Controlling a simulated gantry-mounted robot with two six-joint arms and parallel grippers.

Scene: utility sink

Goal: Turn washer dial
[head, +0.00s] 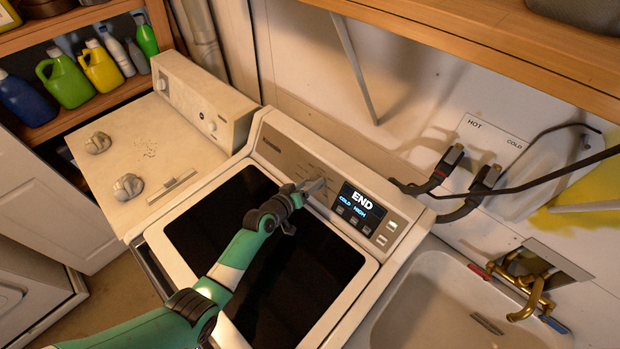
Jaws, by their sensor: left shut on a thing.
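The washer (352,283) stands in the middle of the head view, with a dark glass lid and a sloped control panel (270,150) at its back. The lit display (360,206) on the panel reads END, with COLD and HIGH below it. My left gripper (314,186) is at the panel, just left of the display. It is shut on the washer dial, which is mostly hidden by the fingers, so its pointer cannot be read. My right gripper is not in view.
A white utility sink (430,290) with a brass faucet (530,295) is at the right. Hose connections (470,175) stick out from the wall behind. A second machine (150,135) with crumpled items on top stands left, by a shelf of bottles (65,80). A wooden shelf (500,45) overhangs the back.

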